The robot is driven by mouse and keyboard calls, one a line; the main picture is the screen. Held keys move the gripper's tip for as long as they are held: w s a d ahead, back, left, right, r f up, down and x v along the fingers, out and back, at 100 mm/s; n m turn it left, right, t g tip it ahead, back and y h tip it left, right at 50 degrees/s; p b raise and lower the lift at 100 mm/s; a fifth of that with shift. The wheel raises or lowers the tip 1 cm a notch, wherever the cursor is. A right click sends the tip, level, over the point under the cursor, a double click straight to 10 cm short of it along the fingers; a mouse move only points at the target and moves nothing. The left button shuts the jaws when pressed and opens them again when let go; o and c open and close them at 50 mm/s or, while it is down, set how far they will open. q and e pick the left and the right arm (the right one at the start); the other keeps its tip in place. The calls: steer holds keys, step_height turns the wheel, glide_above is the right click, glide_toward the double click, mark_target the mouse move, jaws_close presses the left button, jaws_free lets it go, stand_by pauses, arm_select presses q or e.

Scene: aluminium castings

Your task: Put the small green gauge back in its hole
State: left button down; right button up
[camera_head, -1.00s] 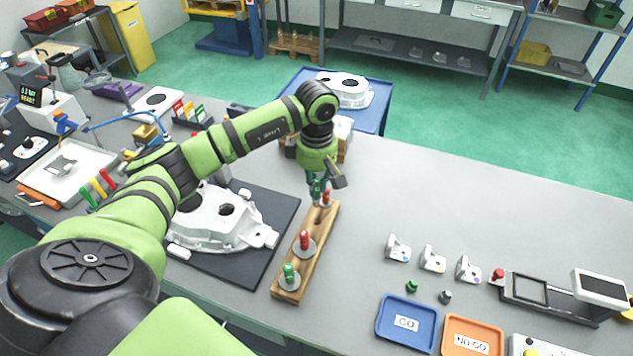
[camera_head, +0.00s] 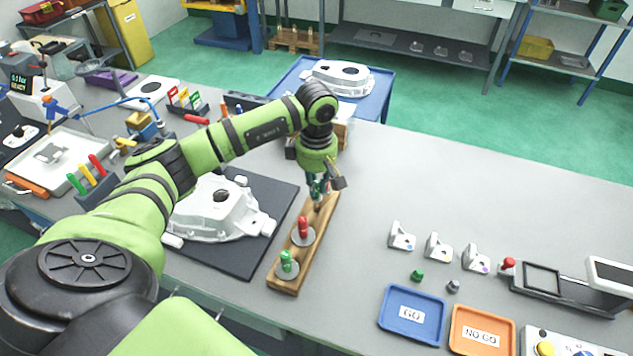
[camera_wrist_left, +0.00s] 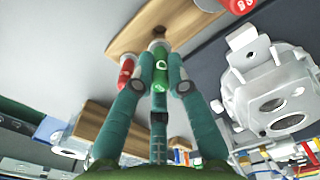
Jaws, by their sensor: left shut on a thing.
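The small green gauge (camera_wrist_left: 160,68) is between the fingers of my left gripper (camera_wrist_left: 158,82), which is shut on it. In the head view, this left gripper (camera_head: 318,187) is over the far end of the wooden gauge block (camera_head: 284,284). The gauge's metal end points at the block in the wrist view. I cannot tell whether it is in a hole or just above one. A small red gauge (camera_wrist_left: 126,72) is close beside it, left in the wrist view. A larger green gauge (camera_head: 287,262) and a larger red gauge (camera_head: 303,229) stand in the block's near half. My right gripper is not in view.
A white casting (camera_head: 215,213) lies on a dark mat (camera_head: 275,196) left of the block. Small brackets (camera_head: 438,246), a blue GO tray (camera_head: 412,338) and an orange NO GO tray (camera_head: 482,350) are to the right. The bench between is clear.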

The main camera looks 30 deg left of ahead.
mark_target(317, 197)
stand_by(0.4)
arm_select(q)
steer(key=shift+b, duration=0.65)
stand_by(1.0)
steer(key=shift+f+b, duration=1.85)
steer(key=shift+f, duration=0.2)
steer(key=c, duration=1.2)
jaws_free()
steer(key=shift+o, duration=0.2)
steer(key=shift+r, duration=0.1)
step_height(317, 197, up, 12)
steer(key=shift+f, duration=0.1)
